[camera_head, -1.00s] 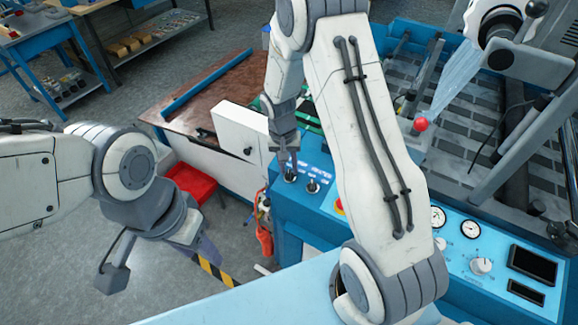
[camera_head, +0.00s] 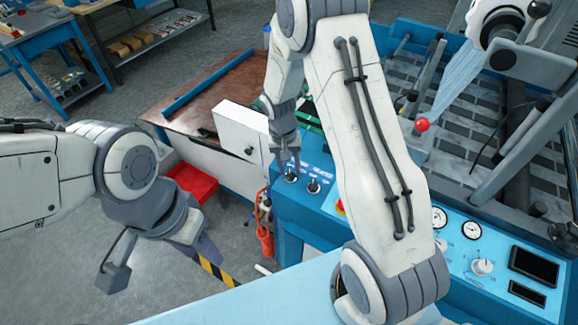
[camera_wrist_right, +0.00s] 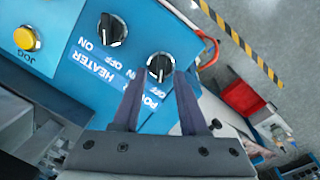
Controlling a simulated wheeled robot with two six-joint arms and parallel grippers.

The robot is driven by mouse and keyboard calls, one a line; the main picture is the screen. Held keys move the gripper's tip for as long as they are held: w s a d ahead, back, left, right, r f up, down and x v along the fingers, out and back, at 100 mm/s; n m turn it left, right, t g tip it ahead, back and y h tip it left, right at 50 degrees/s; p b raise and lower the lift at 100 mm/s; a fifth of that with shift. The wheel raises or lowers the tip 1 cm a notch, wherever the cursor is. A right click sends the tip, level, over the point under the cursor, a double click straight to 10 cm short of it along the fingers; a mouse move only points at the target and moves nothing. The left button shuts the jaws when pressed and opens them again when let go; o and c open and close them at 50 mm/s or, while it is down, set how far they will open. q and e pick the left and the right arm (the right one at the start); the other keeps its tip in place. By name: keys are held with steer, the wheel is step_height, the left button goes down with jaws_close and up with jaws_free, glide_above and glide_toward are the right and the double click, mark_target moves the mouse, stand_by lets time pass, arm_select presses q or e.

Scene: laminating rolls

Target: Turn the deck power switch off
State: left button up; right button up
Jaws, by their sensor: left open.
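The deck power switch is a black rotary knob (camera_wrist_right: 160,67) on the blue panel, beside the printed word POWER with OFF and ON marks. It also shows in the head view (camera_head: 290,174), just under my right gripper. My right gripper (camera_wrist_right: 159,78) is open, with its two dark fingers apart and their tips at either side of the knob's near edge. I cannot tell whether they touch it. The knob's pointer setting is hard to read. My left gripper (camera_head: 209,251) is open and empty, low over the floor at the left, partly hidden by its wrist.
The similar heater knob (camera_wrist_right: 112,29) sits beside the power knob, with a yellow JOG button (camera_wrist_right: 27,39) beyond. A white box (camera_head: 240,132) stands left of my right gripper. Gauges (camera_head: 471,230) lie at the right.

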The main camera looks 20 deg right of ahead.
mark_target(286, 176)
steer(key=shift+w+a+r, duration=0.1)
steer(key=shift+w+r, duration=0.05)
steer(key=shift+r, duration=0.4)
step_height(286, 176, up, 9)
steer(key=b, duration=0.2)
steer(key=shift+a+r, duration=0.15)
steer(key=shift+a, duration=0.3)
